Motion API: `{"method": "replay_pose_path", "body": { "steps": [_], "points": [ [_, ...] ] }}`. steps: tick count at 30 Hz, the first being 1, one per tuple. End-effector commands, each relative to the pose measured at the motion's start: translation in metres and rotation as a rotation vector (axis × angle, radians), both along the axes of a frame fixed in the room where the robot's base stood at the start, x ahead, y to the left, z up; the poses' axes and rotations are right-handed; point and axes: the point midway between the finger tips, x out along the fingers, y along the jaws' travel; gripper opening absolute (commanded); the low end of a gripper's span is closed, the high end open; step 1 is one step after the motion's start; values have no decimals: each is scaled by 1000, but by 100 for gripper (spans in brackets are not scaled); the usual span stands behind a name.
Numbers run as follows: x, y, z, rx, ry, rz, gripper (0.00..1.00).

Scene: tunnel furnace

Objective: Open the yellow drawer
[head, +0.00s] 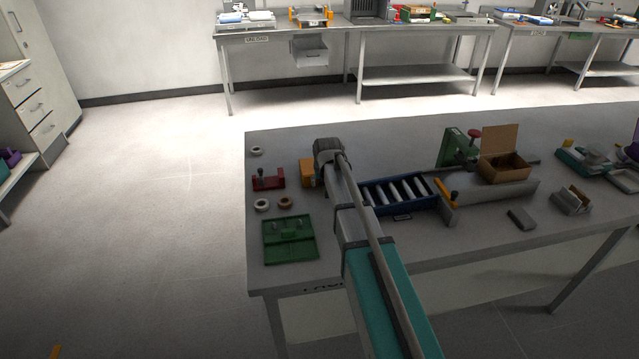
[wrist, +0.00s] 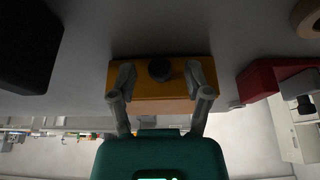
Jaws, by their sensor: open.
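The yellow drawer (head: 306,172) is a small yellow-orange box on the near table, partly hidden by my arm in the head view. In the wrist view the yellow drawer (wrist: 145,92) fills the middle, with a dark round knob (wrist: 160,70) on it. My gripper (wrist: 160,79) is open, with one finger on each side of the knob and a gap on both sides. The fingers overlap the drawer in the picture. I cannot tell whether they touch it. The head view hides the fingertips behind my arm.
A red block with a dark knob (head: 268,178) stands left of the drawer. A blue roller tray (head: 400,192) lies to the right. Several rings and a green tray (head: 290,240) lie nearer the front. A cardboard box (head: 505,166) stands farther right.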

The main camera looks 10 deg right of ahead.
Motion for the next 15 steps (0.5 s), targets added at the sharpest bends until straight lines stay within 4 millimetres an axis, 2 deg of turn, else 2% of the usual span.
{"method": "replay_pose_path", "body": {
  "steps": [2, 12, 15],
  "points": [
    [0, 0, 0, 0, 0, 0, 62],
    [0, 0, 0, 0, 0, 0, 0],
    [0, 0, 0, 0, 0, 0, 0]
  ]
}}
